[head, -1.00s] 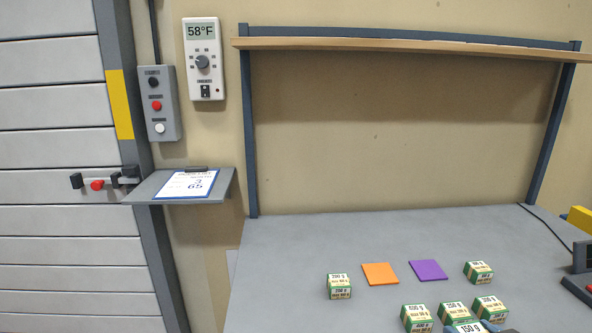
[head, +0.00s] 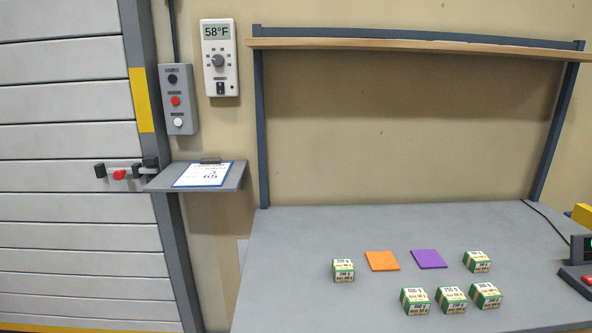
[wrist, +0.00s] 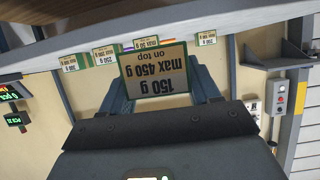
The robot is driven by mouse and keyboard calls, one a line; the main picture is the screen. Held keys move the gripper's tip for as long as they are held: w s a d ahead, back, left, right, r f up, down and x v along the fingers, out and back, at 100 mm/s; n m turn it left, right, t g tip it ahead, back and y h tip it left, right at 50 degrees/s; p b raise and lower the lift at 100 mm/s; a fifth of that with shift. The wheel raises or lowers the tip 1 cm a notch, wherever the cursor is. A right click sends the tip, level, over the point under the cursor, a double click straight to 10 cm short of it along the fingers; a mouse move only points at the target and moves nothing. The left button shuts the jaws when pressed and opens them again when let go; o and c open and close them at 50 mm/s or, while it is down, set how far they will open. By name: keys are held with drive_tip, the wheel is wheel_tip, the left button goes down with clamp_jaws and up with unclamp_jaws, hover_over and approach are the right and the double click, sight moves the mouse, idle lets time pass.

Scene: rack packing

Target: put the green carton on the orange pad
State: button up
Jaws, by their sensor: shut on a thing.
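My gripper (wrist: 160,82) is shut on a green carton (wrist: 156,70) in the wrist view. The orange pad (head: 382,261) lies flat and bare on the grey table in the head view. It sits between a standing green carton (head: 343,270) on its left and a purple pad (head: 428,259) on its right.
More green cartons stand on the table (head: 300,235): one (head: 477,261) right of the purple pad and a front row (head: 452,299). A wooden shelf (head: 420,44) spans above the back. A dark device (head: 577,270) stands at the right edge. The table's left part is clear.

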drive_tip(key=s+a+f, duration=0.2)
drive_tip(key=a+f, duration=0.1)
drive_tip(key=f, duration=0.2)
drive_tip(key=s+a+f, duration=0.2)
drive_tip(key=f, duration=0.4)
drive_tip(key=shift+s+a+f, duration=0.25)
drive_tip(key=shift+s+a, duration=0.05)
drive_tip(key=shift+a, duration=0.1)
drive_tip(key=shift+r, duration=0.1)
